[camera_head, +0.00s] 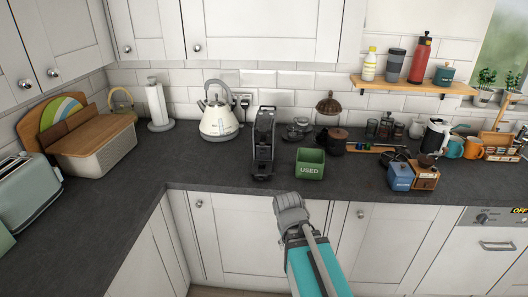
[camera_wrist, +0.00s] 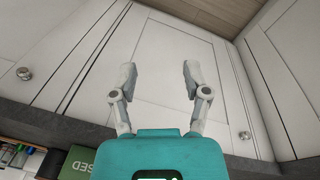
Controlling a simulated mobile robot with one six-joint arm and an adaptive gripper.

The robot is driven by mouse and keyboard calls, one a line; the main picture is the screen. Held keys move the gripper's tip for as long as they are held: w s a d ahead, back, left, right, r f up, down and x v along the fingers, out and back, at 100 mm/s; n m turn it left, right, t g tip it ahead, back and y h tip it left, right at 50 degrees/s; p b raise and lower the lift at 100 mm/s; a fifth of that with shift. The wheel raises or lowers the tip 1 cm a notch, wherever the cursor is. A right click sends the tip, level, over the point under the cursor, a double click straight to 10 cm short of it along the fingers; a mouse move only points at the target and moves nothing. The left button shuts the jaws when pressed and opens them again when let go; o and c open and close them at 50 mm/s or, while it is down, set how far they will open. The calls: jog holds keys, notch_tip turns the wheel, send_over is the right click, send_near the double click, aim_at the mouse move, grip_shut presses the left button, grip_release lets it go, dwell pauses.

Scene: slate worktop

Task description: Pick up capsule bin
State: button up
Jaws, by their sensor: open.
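The capsule bin (camera_head: 310,165) is a small green open-topped box with "USED" in white on its front. It stands upright on the dark worktop, just right of the coffee machine (camera_head: 263,142). Part of the bin (camera_wrist: 92,162) also shows at the lower left of the wrist view, cut off by my gripper's body. My gripper (camera_wrist: 158,68) has its two fingers spread with nothing between them. In the head view my gripper (camera_head: 290,203) is in front of the worktop's front edge, below the bin in the picture and apart from it.
A cream kettle (camera_head: 219,121) stands left of the coffee machine. A blue box (camera_head: 400,177) and a wooden grinder (camera_head: 425,175) stand further right. The worktop (camera_head: 225,174) is clear left of the coffee machine's front.

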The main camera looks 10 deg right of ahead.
jog(key=w+d+r+n+t+h+b, duration=0.2)
jog(key=w+n+t+h, duration=0.15)
jog(key=w+n, duration=0.4)
jog(key=w+d+r+n+t+h+b, duration=0.2)
jog(key=w+r+n+t+h, duration=0.1)
jog(key=w+n+t, duration=0.4)
jog(key=w+a+r+n+t+y+b, duration=0.1)
jog(key=w+a+r+n+t, duration=0.1)
jog(key=w+a+n, duration=0.3)
jog(key=w+a+r+n+t+y+b, duration=0.2)
jog(key=w+a+r+n+t, duration=0.1)
jog(key=n, duration=0.9)
jog(key=shift+w+a+r+t+b, duration=0.3)
jog(key=shift+w+a+t, duration=0.15)
jog(key=shift+w+a, duration=0.6)
jog(key=shift+w+f, duration=0.1)
send_near(263, 152)
jog(key=shift+x, duration=2.1)
jog(key=shift+f, duration=0.1)
